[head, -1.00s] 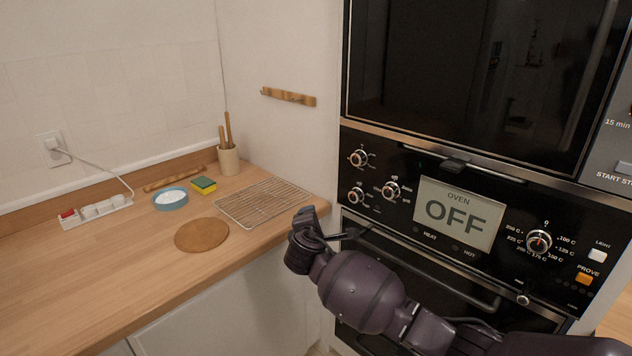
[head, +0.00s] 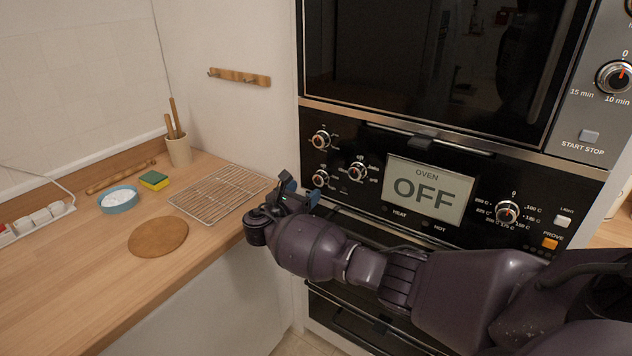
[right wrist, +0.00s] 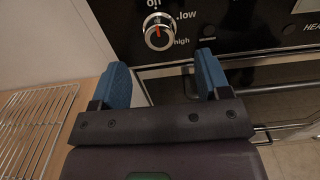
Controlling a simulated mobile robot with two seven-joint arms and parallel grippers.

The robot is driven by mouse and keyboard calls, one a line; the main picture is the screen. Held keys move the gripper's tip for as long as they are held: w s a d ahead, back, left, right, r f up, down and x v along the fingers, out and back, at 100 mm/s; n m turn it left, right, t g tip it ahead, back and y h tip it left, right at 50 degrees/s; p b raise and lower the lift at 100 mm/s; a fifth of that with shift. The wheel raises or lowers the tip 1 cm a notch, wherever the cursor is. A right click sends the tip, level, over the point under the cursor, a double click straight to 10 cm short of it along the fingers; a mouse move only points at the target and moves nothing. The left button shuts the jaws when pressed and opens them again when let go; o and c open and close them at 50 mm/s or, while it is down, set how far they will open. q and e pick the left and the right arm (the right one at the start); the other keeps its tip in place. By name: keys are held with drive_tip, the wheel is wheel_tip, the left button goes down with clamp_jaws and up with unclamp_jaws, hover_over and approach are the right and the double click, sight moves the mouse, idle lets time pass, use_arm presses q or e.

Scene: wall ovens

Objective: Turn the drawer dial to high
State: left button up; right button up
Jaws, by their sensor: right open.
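The drawer dial, a round silver knob marked off, low and high, shows in the right wrist view (right wrist: 157,32). Its red pointer line points up toward off. In the head view it appears to be the lower-left knob (head: 320,179) on the black oven panel. My right gripper (head: 300,192) is open and empty, just in front of and slightly below that knob. In the right wrist view its two blue fingers (right wrist: 165,80) are spread apart, with the dial beyond the gap and not touched. My left gripper is out of view.
Two other knobs (head: 322,139) (head: 357,170) sit close by on the panel. The display (head: 424,189) reads OFF. A wire rack (head: 218,193) lies at the right end of the wooden counter (head: 75,270). A handle bar shows below the panel in the wrist view (right wrist: 280,87).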

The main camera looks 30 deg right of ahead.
sight(318, 179)
drive_tip(key=x, duration=0.6)
drive_tip(key=shift+w+d, duration=0.25)
drive_tip(key=shift+d, duration=0.05)
drive_tip(key=c, duration=0.9)
